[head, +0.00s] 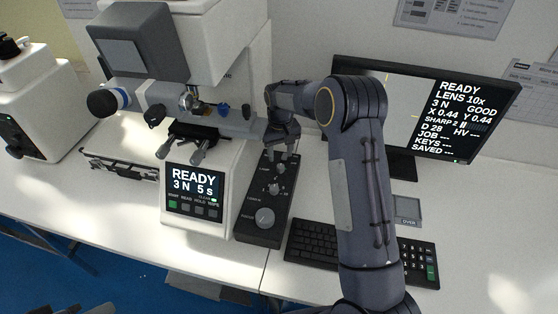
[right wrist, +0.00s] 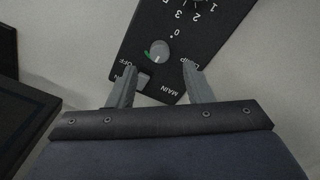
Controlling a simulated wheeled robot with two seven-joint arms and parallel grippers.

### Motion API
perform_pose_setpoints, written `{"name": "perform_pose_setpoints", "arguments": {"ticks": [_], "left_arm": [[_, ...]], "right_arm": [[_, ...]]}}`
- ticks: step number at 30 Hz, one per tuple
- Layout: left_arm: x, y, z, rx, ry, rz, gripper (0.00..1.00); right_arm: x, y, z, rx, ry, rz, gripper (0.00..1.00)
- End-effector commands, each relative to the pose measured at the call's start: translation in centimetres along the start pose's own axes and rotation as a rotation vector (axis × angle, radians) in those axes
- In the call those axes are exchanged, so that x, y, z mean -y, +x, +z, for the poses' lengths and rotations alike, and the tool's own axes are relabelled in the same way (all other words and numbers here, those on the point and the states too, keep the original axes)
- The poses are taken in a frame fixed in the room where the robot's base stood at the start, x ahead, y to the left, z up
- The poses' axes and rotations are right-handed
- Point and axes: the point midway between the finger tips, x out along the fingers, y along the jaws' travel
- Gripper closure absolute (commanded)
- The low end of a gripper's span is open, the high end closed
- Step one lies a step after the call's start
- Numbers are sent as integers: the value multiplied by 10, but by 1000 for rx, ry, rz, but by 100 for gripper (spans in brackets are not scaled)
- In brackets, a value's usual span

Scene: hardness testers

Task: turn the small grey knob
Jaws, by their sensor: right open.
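The dark control box (head: 250,228) lies on the bench right of the tester, with several grey knobs on its top. A small grey knob (right wrist: 160,50) with a green mark sits near the LAMP label in the right wrist view. My right gripper (head: 284,152) is over the far end of the box, pointing down. In the right wrist view my right gripper (right wrist: 161,72) is open and empty, its fingertips on either side of the small knob's near side, with the knob just beyond them. Contact cannot be told.
A rocker switch (right wrist: 143,81) lies between the fingers in the right wrist view. The tester's READY screen (head: 195,190) is left of the box, a large knob (head: 265,217) at its near end. A keyboard (head: 312,242) and monitor (head: 425,105) stand right.

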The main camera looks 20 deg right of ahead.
Motion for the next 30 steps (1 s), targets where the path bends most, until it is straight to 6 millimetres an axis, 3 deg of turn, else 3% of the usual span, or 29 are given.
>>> {"name": "perform_pose_setpoints", "arguments": {"ticks": [9,21,30], "left_arm": [[-5,-12,-6,0,0,0,64],[-6,-13,-6,0,0,0,64],[-6,-13,-6,0,0,0,64]], "right_arm": [[0,47,1,3,1,0,54],[0,57,0,0,1,-1,54],[0,57,0,-1,1,-1,93]]}}
